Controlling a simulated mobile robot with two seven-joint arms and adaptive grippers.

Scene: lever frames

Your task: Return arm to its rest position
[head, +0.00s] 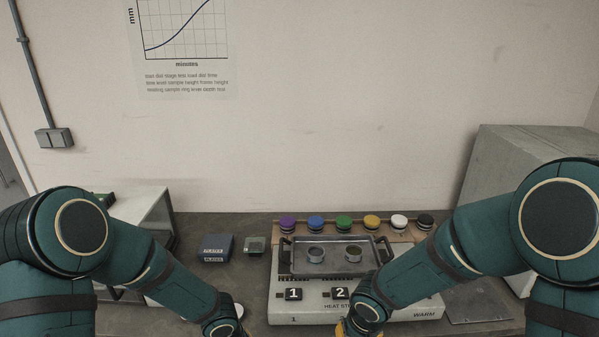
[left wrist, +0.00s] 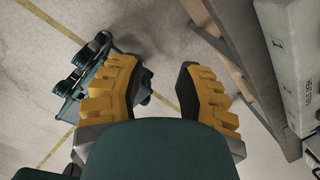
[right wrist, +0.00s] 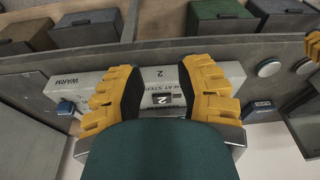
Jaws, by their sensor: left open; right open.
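My right gripper (right wrist: 160,82) is open in the right wrist view, its yellow fingers on either side of the switch marked 2 (right wrist: 165,98) on the heat station front. I cannot tell whether they touch it. In the head view only a bit of the right gripper (head: 343,329) shows at the bottom edge, below the heat station (head: 385,312). My left gripper (left wrist: 160,85) is open and empty in the left wrist view, over the floor beside the bench edge. In the head view only the left forearm and wrist show.
A metal tray (head: 300,268) with two small cups sits on the heat station. Several coloured-lid containers (head: 343,224) stand behind it. A blue box (head: 216,247) and a small green-grey box (head: 256,245) stand left. Large grey cabinet (head: 500,160) at right; white disc (head: 238,311) near my left wrist.

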